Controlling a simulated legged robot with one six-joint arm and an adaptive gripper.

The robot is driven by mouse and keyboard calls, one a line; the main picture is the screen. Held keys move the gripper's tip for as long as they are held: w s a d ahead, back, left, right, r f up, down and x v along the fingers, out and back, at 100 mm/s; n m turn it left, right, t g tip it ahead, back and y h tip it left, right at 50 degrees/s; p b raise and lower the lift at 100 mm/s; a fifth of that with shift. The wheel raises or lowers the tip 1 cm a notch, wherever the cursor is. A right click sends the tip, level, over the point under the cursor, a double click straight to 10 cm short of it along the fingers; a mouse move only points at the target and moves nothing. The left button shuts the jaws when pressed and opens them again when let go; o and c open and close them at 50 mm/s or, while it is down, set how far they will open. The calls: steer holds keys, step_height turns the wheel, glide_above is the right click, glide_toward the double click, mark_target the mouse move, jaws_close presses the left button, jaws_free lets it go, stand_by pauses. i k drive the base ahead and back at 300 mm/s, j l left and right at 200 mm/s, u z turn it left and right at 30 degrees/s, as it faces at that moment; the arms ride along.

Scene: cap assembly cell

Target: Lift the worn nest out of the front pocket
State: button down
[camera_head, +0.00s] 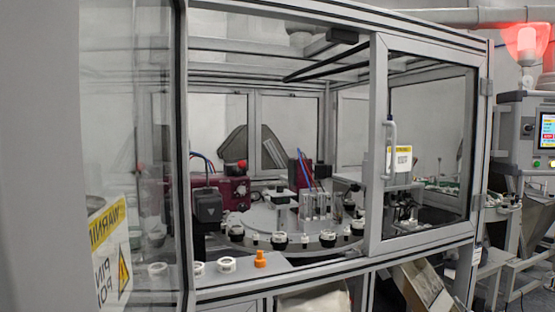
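A round dial table (262,216) stands inside the framed cell. Several nests, white rings on dark bases, sit around its rim. One nest (279,240) is at the front edge of the dial, with another (236,233) to its left and one (328,239) to its right. At this size I cannot tell which nest is worn, and the pockets under them are hidden. My gripper is not in view.
White rings (227,264) and an orange part (261,258) stand on the front ledge. Frame posts and a handled door (425,150) bound the cell's front. Clear uprights (315,205) rise over the dial. A beacon (526,42) glows red.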

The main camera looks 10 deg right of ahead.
mark_target(328, 235)
steer(key=l+u, duration=0.8)
steer(key=u, duration=0.2)
